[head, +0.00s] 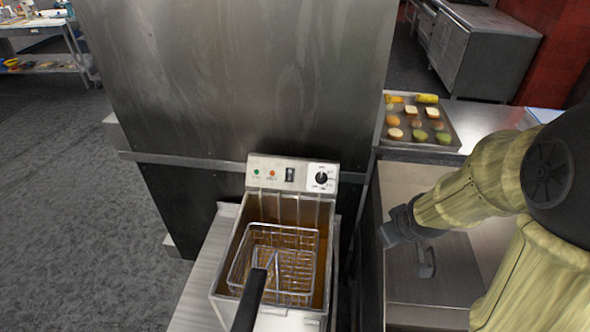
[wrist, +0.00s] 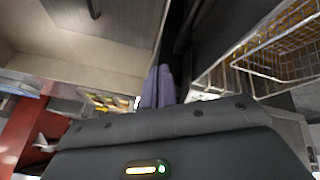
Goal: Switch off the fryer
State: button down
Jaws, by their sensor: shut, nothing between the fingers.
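The fryer (head: 224,297) stands on a metal counter in the middle of the head view, filled with brown oil. Its panel (head: 294,163) at the back carries a green and an orange light, a black rocker switch (head: 290,174) and a black round knob (head: 321,178). A wire basket (head: 290,262) with a black handle (head: 250,300) sits in it. My gripper (head: 388,236) is to the right of the fryer, apart from it. In the wrist view its fingers (wrist: 158,85) are shut and empty, with the basket (wrist: 275,45) at upper right. The switch's position is too small to tell.
A tall steel cabinet (head: 240,80) stands right behind the fryer. A tray of food pieces (head: 448,138) lies on the steel counter at right. A lower metal surface with a handle (head: 426,262) lies beneath my arm. Open floor (head: 60,200) is at left.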

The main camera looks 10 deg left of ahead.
aim_at(288, 172)
jog(key=w+a+r+n+y+p, duration=0.1)
jog(key=w+a+n+y+p, duration=0.1)
jog(key=w+a+n+y, duration=0.3)
jog(key=w+a+r+n+t+y+p, duration=0.1)
jog(key=w+a+n+y, duration=0.4)
jog(key=a+n, duration=0.7)
jog(key=w+a, duration=0.1)
jog(key=a, duration=0.1)
jog(key=shift+a+r+t+p, duration=0.3)
jog(key=shift+a+r+p, duration=0.05)
jog(key=shift+p, duration=0.05)
jog(key=shift+w+a, duration=0.1)
jog(key=shift+w, duration=0.05)
jog(key=p+x, duration=0.1)
jog(key=x, duration=0.3)
jog(key=w+d+p+x, duration=0.1)
jog(key=p+x, duration=0.1)
jog(key=x, duration=0.1)
jog(key=p+x, duration=0.2)
jog(key=x, duration=0.2)
jog(key=shift+w+a+f, duration=0.1)
jog(key=shift+w+f, duration=0.3)
jog(key=shift+f, duration=0.05)
jog(key=shift+w+f, duration=0.4)
jog(key=shift+f, duration=0.05)
jog(key=shift+w+f, duration=0.1)
